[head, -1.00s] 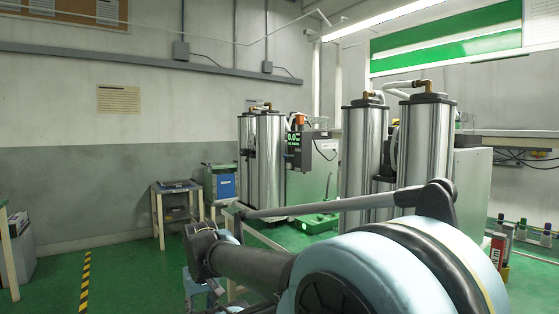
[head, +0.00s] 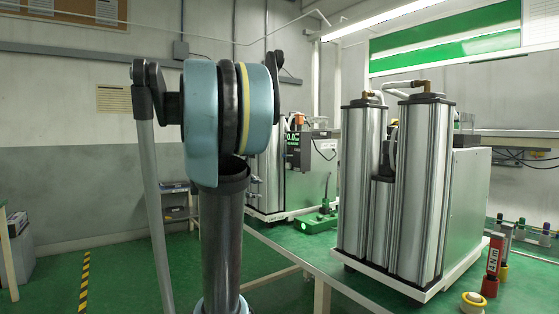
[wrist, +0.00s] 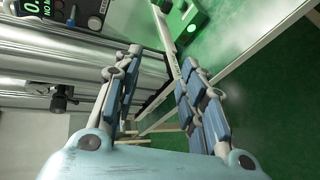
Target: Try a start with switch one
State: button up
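The far sieve column unit (head: 262,165) stands on the bench, partly hidden behind my arm. A dark display box (head: 299,150) with green digits is on its front; it also shows in the wrist view (wrist: 62,10) with a round knob (wrist: 94,22) at its edge. A green box (head: 316,222) with a lit green spot lies on the bench; it also shows in the wrist view (wrist: 186,20). My gripper (wrist: 162,60) is open and empty, its fingers apart, with the green box beyond them. I cannot tell which control is switch one.
A nearer column unit (head: 428,190) with a grey cabinet stands on the right of the green bench (head: 290,245). A red bottle-like item (head: 494,262) and a yellow tape roll (head: 473,302) are near the bench's right. Green floor is open at left.

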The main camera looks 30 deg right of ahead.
aim_at(283, 156)
jog(key=w+d+r+n+t+h, duration=0.2)
jog(key=w+d+r+n+h, duration=0.25)
jog(key=w+d+r, duration=0.4)
jog(key=w+x, duration=0.1)
jog(key=x, duration=1.5)
jog(key=shift+w+r, duration=0.25)
jog(key=shift+w, duration=0.35)
jog(key=shift+y, duration=0.25)
jog(key=shift+c, duration=0.3)
grip_shut()
